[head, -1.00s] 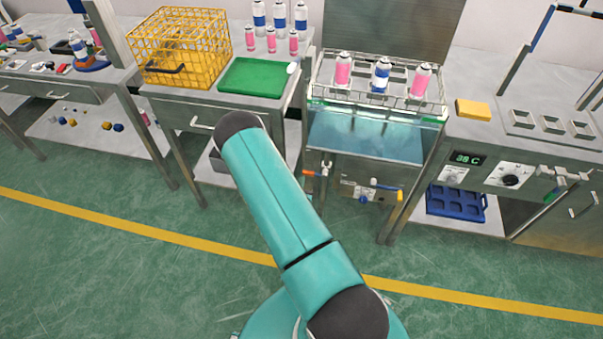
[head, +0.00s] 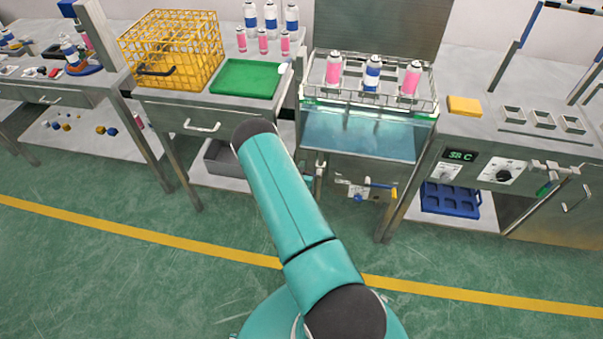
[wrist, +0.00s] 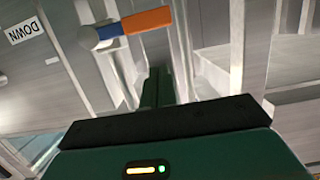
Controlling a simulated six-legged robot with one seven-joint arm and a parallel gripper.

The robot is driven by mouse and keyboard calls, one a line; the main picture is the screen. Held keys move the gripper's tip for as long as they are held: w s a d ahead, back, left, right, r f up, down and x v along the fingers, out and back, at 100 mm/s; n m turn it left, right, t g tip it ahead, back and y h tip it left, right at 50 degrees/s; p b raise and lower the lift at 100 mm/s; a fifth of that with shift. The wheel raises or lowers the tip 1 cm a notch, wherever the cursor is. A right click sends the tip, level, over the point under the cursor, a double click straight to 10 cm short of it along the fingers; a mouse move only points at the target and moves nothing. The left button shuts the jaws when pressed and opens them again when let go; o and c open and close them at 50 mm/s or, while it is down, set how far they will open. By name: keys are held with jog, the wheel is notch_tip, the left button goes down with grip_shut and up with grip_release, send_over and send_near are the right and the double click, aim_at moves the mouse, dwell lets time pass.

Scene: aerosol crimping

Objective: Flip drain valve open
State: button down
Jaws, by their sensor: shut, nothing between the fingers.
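In the wrist view a lever with an orange grip (wrist: 147,20), a blue band and a grey round pivot lies roughly sideways near the top. My gripper (wrist: 157,75) is shut and empty, its dark green fingers pointing at the lever from just below it in the picture. A gap seems to show between them; contact cannot be told. In the head view my arm hides most of the gripper, and the orange lever does not show clearly.
A wire rack (head: 348,94) with pink and blue cans sits over the tank. A grey bin (head: 222,160) and a blue tray (head: 450,200) are on low shelves either side. The green floor in front is clear.

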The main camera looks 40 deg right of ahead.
jog(key=shift+s+a+f, duration=0.1)
jog(key=shift+a+f, duration=0.05)
jog(key=shift+f, duration=1.5)
